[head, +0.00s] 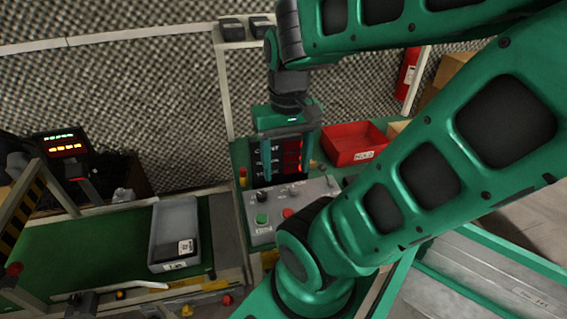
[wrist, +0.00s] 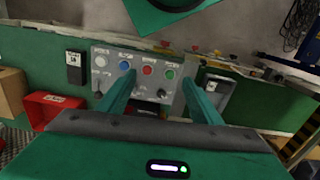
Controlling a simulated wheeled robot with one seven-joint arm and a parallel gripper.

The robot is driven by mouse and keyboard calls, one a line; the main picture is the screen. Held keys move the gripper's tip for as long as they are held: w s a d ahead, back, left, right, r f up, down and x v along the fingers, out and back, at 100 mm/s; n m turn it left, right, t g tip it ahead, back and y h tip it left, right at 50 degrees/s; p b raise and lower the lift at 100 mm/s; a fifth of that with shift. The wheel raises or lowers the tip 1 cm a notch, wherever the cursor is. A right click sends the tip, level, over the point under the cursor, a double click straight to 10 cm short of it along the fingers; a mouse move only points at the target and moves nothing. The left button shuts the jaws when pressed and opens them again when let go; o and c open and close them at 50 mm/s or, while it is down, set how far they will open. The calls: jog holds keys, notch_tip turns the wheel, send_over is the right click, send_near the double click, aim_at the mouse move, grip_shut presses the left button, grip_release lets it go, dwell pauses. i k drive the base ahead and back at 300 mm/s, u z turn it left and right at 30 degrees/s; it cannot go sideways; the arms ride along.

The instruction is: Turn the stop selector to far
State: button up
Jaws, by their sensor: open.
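A grey control panel (head: 318,188) stands at the front of the green bench, below my gripper. In the wrist view the panel (wrist: 146,62) shows white, blue, red and green round buttons in a row and two small dark selector knobs, one at the lower left (wrist: 98,94) and one at the lower right (wrist: 162,93). The labels are too small to read, so I cannot tell which knob is the stop selector. My gripper (head: 286,162) is open and empty above and behind the panel. Its fingers hide parts of the panel in the wrist view.
A dark display board with red figures (head: 292,155) stands behind the panel. A red bin (head: 353,143) sits to its right. A grey tray (head: 175,222) with a dark item lies on the green surface at left. My arm hides the panel's right side.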

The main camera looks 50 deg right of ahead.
aim_at(293, 190)
jog(key=z, duration=2.3)
jog(key=k, duration=0.25)
jog(key=u, duration=0.55)
